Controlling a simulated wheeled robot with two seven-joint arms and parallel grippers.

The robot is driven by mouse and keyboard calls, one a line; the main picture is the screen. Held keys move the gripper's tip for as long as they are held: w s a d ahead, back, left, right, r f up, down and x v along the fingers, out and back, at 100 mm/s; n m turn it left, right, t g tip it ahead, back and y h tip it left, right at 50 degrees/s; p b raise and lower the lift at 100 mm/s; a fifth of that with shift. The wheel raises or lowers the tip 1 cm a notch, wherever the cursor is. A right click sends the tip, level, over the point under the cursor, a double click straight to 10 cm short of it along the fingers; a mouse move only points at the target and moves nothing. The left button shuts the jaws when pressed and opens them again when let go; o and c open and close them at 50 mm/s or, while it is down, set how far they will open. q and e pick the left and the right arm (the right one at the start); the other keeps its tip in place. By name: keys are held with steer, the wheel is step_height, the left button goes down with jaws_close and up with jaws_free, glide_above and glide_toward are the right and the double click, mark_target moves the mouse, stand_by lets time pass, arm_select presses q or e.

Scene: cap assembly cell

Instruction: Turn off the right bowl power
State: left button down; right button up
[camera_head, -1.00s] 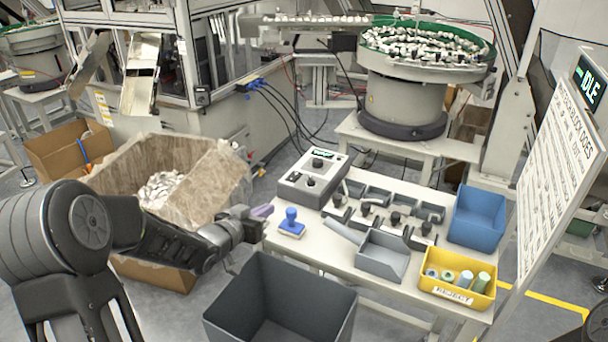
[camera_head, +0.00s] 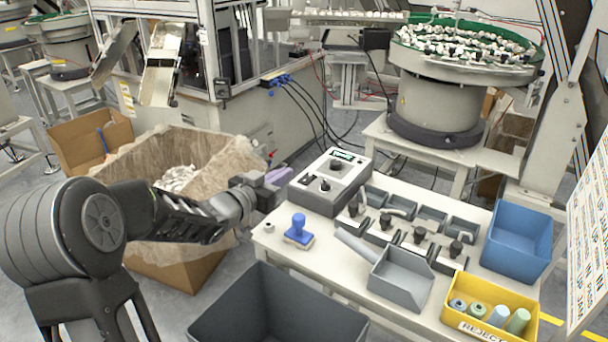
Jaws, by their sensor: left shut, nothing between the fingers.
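The right bowl feeder (camera_head: 436,108), a grey drum with a green-rimmed bowl full of small white parts, stands on a stand at the upper right. A grey control box (camera_head: 330,181) with a small lit display (camera_head: 343,155) and black knobs sits at the table's back left corner. One knob (camera_head: 336,166) is below the display and another (camera_head: 324,185) is nearer the front. My left gripper (camera_head: 278,178) is shut and empty, just left of the box, with its purplish fingertips toward it. A gap to the knobs shows. My right gripper is out of view.
A blue stamp (camera_head: 298,230) stands on the white table (camera_head: 335,262) in front of the box. A dark bin (camera_head: 232,318) is in front.

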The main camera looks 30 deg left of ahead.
arm_select(q)
glide_above(304, 181)
steer(key=shift+f+p, duration=0.35)
steer(key=shift+f, duration=0.45)
step_height(304, 181, down, 2)
steer(key=shift+f, duration=0.8)
